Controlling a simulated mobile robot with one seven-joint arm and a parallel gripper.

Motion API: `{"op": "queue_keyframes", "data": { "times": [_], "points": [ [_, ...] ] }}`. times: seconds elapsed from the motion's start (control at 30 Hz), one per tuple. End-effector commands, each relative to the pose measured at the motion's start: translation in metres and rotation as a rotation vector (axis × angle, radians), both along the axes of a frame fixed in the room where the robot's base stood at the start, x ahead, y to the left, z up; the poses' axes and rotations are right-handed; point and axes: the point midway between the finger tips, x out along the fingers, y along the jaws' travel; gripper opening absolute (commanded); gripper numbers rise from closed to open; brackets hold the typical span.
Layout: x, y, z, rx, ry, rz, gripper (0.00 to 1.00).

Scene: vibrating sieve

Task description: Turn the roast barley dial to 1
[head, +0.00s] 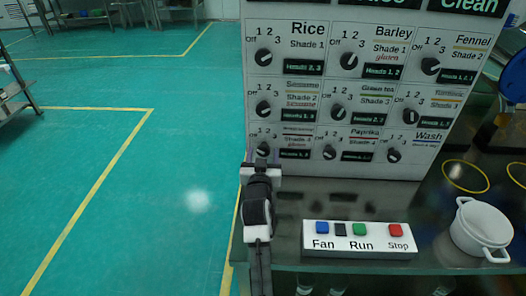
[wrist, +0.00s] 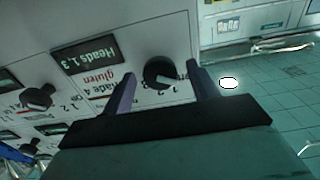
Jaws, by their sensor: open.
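The white control panel (head: 325,100) carries several black dials with the positions Off, 1, 2 and 3. My gripper (head: 262,158) is open at the bottom-left dial (head: 263,149), whose label name I cannot read in the head view. In the wrist view this dial (wrist: 160,72) lies between the two spread fingers of my gripper (wrist: 163,78), closer to the right finger. Its label reads "Shade 4", "gluten" and "Heads 1,3"; the name line is hidden by the left finger. The dial's pointer direction is unclear. I cannot tell whether a finger touches it.
The Paprika dial (head: 330,153) and Wash dial (head: 394,155) sit to the right in the same row. A button box (head: 358,250) with Fan, Run and Stop stands on the dark table, with a white pot (head: 482,228) at right. The green floor at left is clear.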

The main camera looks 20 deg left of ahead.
Motion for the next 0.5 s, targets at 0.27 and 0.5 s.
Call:
{"op": "queue_keyframes", "data": {
  "times": [0.27,0.5],
  "points": [
    [0.0049,0.0014,0.0001,0.0,-0.001,0.0,0.59],
    [0.0046,0.0013,0.0002,0.0,-0.001,0.0,0.39]
  ]
}}
